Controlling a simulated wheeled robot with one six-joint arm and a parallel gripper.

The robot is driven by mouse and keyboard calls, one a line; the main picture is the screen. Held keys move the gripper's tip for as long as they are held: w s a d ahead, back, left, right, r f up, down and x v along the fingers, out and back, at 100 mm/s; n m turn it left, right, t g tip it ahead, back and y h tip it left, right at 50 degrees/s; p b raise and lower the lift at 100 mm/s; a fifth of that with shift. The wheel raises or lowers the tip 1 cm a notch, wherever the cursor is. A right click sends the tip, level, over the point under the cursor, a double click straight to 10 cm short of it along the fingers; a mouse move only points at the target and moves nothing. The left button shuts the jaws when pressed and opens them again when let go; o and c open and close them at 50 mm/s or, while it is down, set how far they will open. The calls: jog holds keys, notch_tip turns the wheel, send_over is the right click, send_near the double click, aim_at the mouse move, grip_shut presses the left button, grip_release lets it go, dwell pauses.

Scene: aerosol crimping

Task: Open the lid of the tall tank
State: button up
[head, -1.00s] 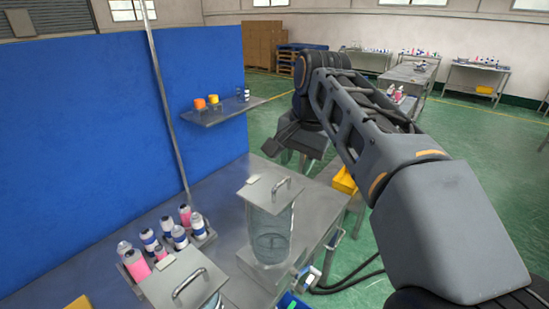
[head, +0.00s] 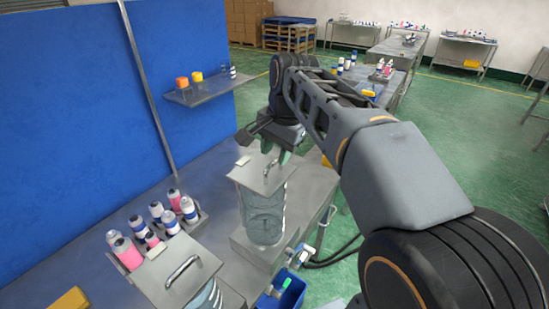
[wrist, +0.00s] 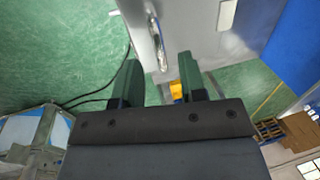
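The tall tank (head: 262,218) is a clear cylinder on a metal base near the bench's right end. Its flat square metal lid (head: 250,178) lies on top, closed. The lid also fills the upper part of the wrist view (wrist: 195,35). The lid's bar handle (wrist: 158,45) shows in the wrist view, just ahead of the gap between my fingers. My gripper (head: 276,152) is over the lid's far side, close to the handle. Its two green fingers are apart, with nothing between them in the wrist view (wrist: 159,62). Whether a finger touches the handle is unclear.
A second, lower lidded tank (head: 165,275) stands at the front. A rack of pink and white bottles (head: 128,255) is left of it. A wall shelf (head: 205,90) holds orange-capped items. A blue bin (head: 282,292) and a dark hose lie by the bench's right edge.

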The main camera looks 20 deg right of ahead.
jog(key=shift+w+a+f, duration=0.1)
jog(key=shift+f, duration=0.5)
jog(key=shift+w+a+f, duration=0.1)
jog(key=shift+f, duration=0.45)
grip_shut()
